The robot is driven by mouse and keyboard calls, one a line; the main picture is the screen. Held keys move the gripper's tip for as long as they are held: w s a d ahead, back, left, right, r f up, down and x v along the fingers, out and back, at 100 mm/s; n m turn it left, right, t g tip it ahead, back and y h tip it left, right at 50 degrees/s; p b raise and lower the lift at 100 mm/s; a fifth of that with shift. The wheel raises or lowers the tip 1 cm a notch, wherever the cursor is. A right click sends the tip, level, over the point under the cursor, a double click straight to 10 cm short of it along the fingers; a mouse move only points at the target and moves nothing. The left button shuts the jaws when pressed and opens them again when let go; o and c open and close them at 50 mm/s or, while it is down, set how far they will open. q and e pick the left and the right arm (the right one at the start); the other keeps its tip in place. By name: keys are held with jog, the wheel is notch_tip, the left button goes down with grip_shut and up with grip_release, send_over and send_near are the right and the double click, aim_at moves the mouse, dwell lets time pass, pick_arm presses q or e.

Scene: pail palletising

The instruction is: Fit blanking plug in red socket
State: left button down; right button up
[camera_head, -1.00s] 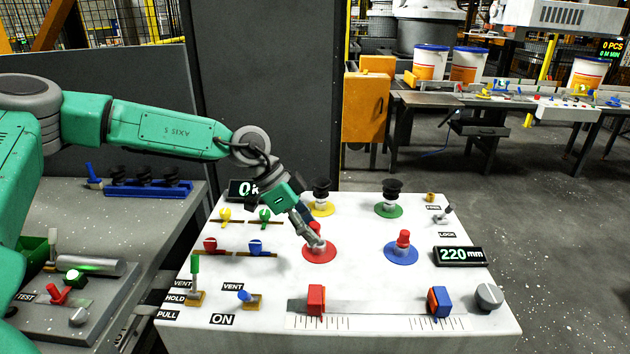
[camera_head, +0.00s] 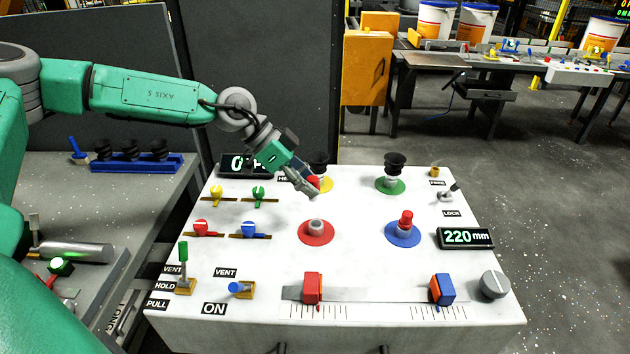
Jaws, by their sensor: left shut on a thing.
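My left gripper (camera_head: 308,188) is shut on a small red blanking plug (camera_head: 314,183), partly hidden by the fingers. It is raised above the white panel, up from the red socket in the picture. The red socket (camera_head: 317,238) is a red disc with a bare grey fitting in its middle. The blue socket (camera_head: 402,235) to its right has a red plug (camera_head: 406,218) standing in it. My right gripper is not in view.
The yellow socket (camera_head: 326,187), behind my gripper, and the green socket (camera_head: 390,186) carry black suction cups. Small coloured valves (camera_head: 257,193) stand at the left. A slider with red block (camera_head: 313,288) and blue block (camera_head: 442,289) runs along the front. Black cups stand in a blue rack (camera_head: 135,164).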

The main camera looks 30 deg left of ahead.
aim_at(316, 199)
pick_arm(q)
jog(key=shift+s+a+f+b, duration=0.15)
jog(key=shift+f+b, duration=0.15)
jog(key=shift+f, duration=0.25)
jog(key=shift+d+f+b, duration=0.6)
jog(key=shift+d+f, duration=0.35)
jog(key=shift+f, duration=0.2)
jog(key=shift+d+f+b, duration=0.2)
jog(key=shift+f+b, duration=0.1)
jog(key=shift+f, duration=0.3)
jog(key=shift+a+f, duration=0.35)
jog(key=shift+a, duration=0.05)
jog(key=shift+a+f, duration=0.2)
jog(key=shift+a, duration=0.4)
jog(key=shift+d+r, duration=0.15)
jog(key=shift+d, duration=0.45)
jog(key=shift+d+r, duration=0.1)
jog(key=shift+d, duration=0.2)
jog(key=shift+a+p, duration=0.2)
jog(key=shift+p, duration=0.1)
jog(key=shift+a+f, duration=0.2)
jog(key=shift+a, duration=0.35)
jog(key=shift+d+r, duration=0.15)
jog(key=shift+d, duration=0.45)
jog(key=shift+a+p, duration=0.2)
jog(key=shift+p, duration=0.2)
jog(key=shift+a, duration=0.3)
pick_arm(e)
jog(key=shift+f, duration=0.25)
